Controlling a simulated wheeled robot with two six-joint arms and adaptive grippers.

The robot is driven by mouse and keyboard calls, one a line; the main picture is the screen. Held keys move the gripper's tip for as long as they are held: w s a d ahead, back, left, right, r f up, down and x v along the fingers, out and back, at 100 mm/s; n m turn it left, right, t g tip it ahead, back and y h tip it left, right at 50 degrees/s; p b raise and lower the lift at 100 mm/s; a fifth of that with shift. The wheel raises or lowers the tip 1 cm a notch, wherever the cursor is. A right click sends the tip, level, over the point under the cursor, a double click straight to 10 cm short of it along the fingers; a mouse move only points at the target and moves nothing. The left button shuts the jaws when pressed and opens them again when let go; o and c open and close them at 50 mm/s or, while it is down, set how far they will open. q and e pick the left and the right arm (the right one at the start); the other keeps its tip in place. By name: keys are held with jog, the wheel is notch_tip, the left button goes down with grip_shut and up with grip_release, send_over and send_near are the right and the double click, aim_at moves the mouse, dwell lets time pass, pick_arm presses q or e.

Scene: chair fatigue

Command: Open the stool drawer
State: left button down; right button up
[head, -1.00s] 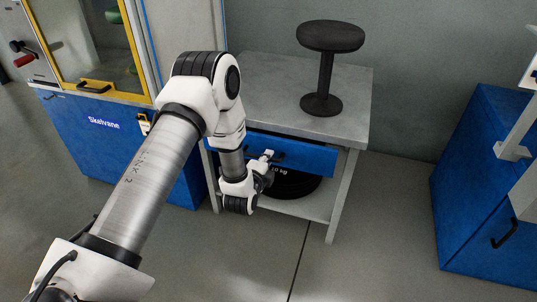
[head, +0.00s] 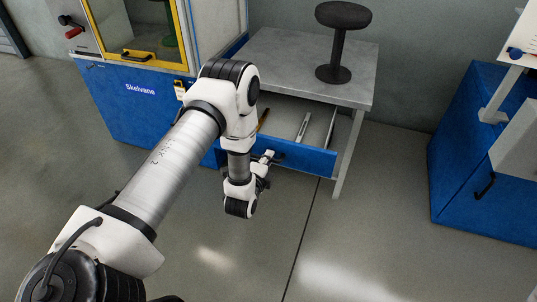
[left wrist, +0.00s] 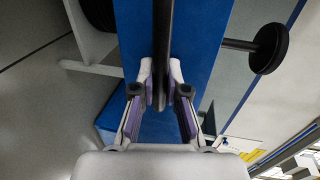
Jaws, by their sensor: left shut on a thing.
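The drawer with a blue front (head: 312,161) is pulled out of the grey table (head: 285,58), and its inside shows. My left gripper (head: 268,158) is at the drawer front, toward its left part. In the left wrist view, my left gripper (left wrist: 160,88) is shut on the dark bar handle (left wrist: 162,45) of the blue drawer front (left wrist: 195,50). A black stool (head: 335,50) stands upright on the table top. My right gripper is not in view.
Inside the drawer lie a silver tool (head: 303,127) and an orange-brown item (head: 262,120). A blue cabinet with a yellow-framed door (head: 135,97) stands left. Another blue cabinet (head: 460,165) stands right. The floor before the drawer is clear.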

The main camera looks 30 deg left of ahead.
pick_arm(q)
jog(key=shift+s, duration=0.3)
jog(key=c, duration=1.2)
grip_release()
jog(key=v, duration=1.2)
